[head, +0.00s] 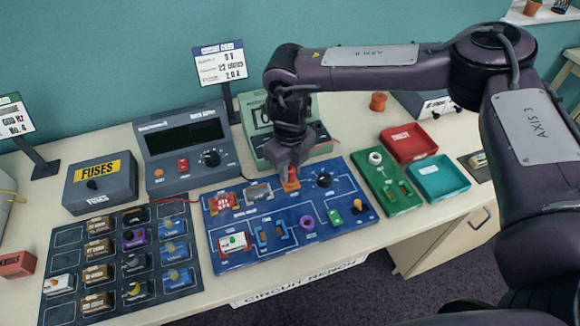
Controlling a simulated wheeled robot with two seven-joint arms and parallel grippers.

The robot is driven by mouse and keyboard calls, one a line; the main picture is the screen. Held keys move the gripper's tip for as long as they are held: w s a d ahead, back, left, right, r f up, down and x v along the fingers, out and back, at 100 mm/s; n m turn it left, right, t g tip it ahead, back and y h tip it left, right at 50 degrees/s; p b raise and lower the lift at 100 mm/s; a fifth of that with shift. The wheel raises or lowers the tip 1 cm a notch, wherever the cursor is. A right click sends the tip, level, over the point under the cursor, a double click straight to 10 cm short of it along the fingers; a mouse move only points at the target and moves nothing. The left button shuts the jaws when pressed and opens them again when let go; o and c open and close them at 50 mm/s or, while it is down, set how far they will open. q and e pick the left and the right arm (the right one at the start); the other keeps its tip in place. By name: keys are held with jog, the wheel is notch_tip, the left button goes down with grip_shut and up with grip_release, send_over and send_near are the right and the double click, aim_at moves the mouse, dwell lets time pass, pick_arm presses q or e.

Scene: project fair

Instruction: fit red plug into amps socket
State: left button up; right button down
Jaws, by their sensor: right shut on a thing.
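My right gripper (290,166) reaches down over the blue circuit board (243,258) near its back edge. It is shut on a small red piece (291,174), which looks like the red plug and is mostly hidden by the fingers. An orange part (290,185) of the board is directly below it; I cannot tell whether the two touch. A green meter-like box (325,149) stands just behind, largely covered by my right arm. No amps label is readable, so I cannot make out the amps socket. My left gripper is not in view.
A grey power supply (187,181) and a fuses box (101,187) stand at the back left. A dark tray (62,238) of several modules lies front left. Right of the board are a green board (402,197), a red tray (408,143) and a teal tray (438,177).

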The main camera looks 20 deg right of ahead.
jog(key=shift+f, duration=0.4)
jog(key=c, duration=0.6)
grip_release()
jog(key=shift+c, duration=0.2)
jog(key=shift+r+p, duration=2.85)
jog(key=shift+r, duration=1.2)
jog(key=shift+f, duration=0.1)
